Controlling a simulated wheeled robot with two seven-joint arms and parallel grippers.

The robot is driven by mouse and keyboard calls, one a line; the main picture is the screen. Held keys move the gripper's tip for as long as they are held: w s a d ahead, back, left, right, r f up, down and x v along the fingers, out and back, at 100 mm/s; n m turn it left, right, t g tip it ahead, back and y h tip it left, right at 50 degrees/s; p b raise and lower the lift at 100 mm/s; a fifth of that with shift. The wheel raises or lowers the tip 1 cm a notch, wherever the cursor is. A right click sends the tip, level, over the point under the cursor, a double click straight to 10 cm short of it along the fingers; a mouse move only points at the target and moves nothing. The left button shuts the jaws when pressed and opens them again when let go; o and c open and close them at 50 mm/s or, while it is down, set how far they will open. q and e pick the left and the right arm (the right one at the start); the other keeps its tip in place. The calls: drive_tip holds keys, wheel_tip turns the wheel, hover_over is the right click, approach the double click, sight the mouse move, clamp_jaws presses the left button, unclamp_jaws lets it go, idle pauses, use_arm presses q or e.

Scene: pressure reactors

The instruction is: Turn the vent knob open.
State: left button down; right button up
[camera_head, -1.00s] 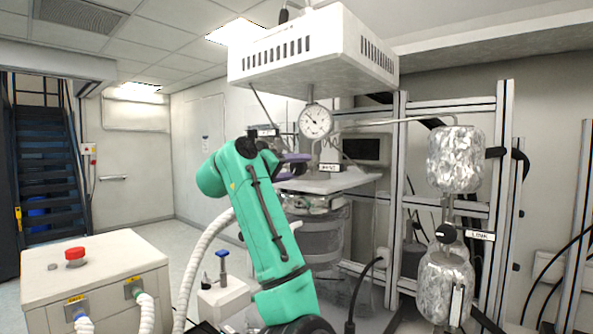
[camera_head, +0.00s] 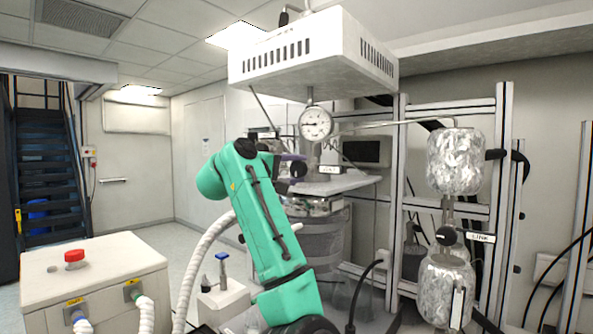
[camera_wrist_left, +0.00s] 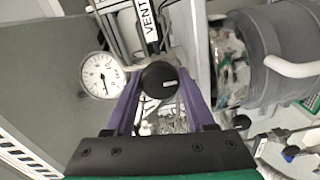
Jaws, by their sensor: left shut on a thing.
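The vent knob (camera_wrist_left: 159,80) is round and black with a short white mark on its face. It sits below the VENT label (camera_wrist_left: 147,20) in the left wrist view. My left gripper (camera_wrist_left: 160,88) has its purple fingers on either side of the knob and is shut on it. In the head view my left gripper (camera_head: 293,160) is beside the valve under the pressure gauge (camera_head: 316,123), partly hidden by my green arm. The gauge also shows in the wrist view (camera_wrist_left: 100,75). My right gripper is not in view.
A white hood (camera_head: 310,55) hangs above the gauge. A metal frame (camera_head: 398,200) and foil-wrapped vessels (camera_head: 455,162) with a LINK label (camera_head: 481,238) stand at right. A cabinet with a red button (camera_head: 75,256) stands at front left. The floor behind it is clear.

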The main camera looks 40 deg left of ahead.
use_arm(q)
drive_tip(key=shift+c, duration=1.3)
unclamp_jaws()
drive_tip(key=shift+s+f, duration=0.1)
drive_tip(key=shift+s, duration=0.2)
drive_tip(key=s+b, duration=0.6)
drive_tip(key=s, duration=0.8)
drive_tip(key=shift+d, duration=0.1)
